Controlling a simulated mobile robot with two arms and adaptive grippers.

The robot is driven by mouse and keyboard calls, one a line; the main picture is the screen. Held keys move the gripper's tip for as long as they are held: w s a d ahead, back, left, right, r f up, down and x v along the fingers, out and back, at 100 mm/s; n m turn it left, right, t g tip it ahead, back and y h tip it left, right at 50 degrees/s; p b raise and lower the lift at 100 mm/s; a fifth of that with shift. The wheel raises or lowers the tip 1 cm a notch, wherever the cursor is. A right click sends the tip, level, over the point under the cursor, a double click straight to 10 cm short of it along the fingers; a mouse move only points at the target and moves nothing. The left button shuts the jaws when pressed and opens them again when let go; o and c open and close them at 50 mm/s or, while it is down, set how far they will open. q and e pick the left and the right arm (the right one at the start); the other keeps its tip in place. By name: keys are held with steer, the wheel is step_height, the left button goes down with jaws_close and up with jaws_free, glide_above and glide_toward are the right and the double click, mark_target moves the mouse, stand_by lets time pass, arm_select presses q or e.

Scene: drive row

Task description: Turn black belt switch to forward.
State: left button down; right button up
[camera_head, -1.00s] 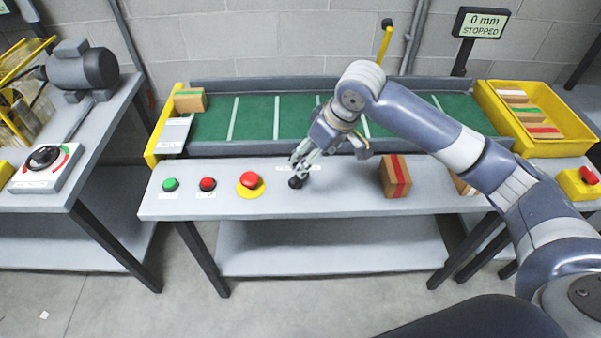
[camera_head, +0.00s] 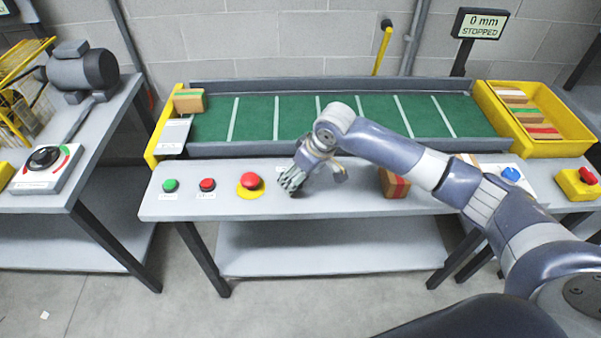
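The black belt switch on the front ledge of the conveyor bench is hidden now behind my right gripper (camera_head: 291,182). In the earlier view it is a small black knob with a white label behind it. My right gripper points down at that spot, its fingers close together over the switch. Whether they are closed on the knob cannot be seen. My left gripper is not in view. The green belt (camera_head: 300,117) lies behind the ledge, and the display (camera_head: 481,23) reads "0 mm STOPPED".
On the ledge are a green button (camera_head: 170,186), a red button (camera_head: 207,184) and a red mushroom button (camera_head: 250,180) on yellow. A cardboard box (camera_head: 392,183) stands right of the gripper, partly behind my arm. A yellow crate (camera_head: 548,146) holds boxes. A black dial (camera_head: 44,157) sits on the left table.

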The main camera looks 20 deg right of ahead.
steer(key=c, duration=1.1)
steer(key=shift+o, duration=0.2)
